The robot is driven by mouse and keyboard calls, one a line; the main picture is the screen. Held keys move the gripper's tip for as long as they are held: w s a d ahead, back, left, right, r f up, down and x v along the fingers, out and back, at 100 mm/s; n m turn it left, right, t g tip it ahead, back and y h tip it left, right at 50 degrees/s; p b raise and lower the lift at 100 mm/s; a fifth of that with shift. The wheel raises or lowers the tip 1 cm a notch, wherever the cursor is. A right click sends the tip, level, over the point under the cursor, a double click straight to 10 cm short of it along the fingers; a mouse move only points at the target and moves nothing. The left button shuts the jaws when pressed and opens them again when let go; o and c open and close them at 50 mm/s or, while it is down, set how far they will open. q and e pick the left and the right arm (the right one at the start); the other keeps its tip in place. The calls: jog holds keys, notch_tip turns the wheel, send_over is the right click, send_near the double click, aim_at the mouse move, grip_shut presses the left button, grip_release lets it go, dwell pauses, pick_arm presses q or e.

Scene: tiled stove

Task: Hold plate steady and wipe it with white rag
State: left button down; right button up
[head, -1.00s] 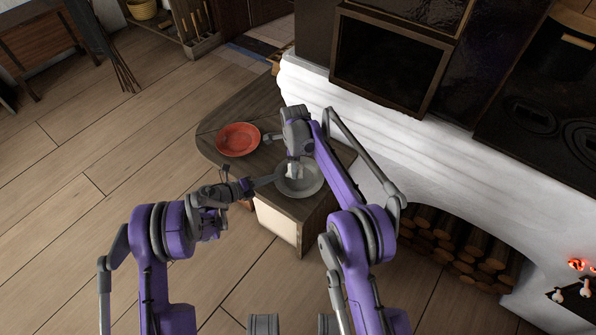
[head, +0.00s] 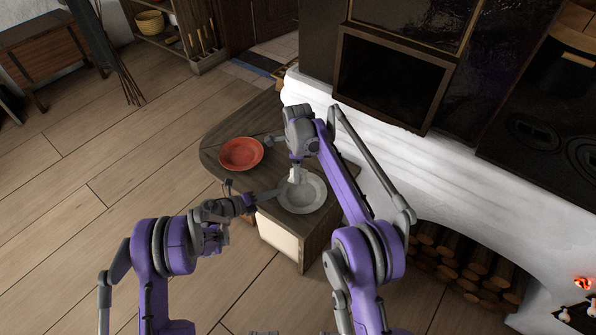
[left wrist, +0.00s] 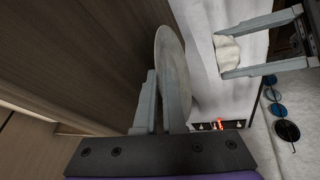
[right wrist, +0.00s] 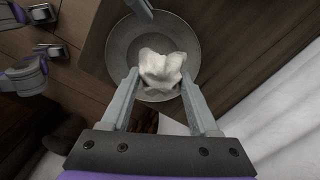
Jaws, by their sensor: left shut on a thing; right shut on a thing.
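A grey plate (head: 305,198) is at the front end of the wooden table. My left gripper (head: 280,191) is shut on its left rim; in the left wrist view the plate (left wrist: 172,60) stands edge-on between the fingers. My right gripper (head: 296,167) points down over the plate's far part and is shut on the white rag (head: 294,176). In the right wrist view the crumpled rag (right wrist: 160,68) is between the fingertips, over the plate (right wrist: 123,50). Whether the rag touches the plate is hard to tell.
A red plate (head: 241,154) lies on the wooden table (head: 215,143), left of my right gripper. The white tiled stove (head: 365,130) borders the table on the right, with stacked logs (head: 465,260) in its lower opening.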

pick_arm(q)
jog(key=c, duration=0.9)
grip_release()
jog(key=shift+a, duration=0.1)
jog(key=v, duration=1.2)
jog(key=shift+r, duration=0.1)
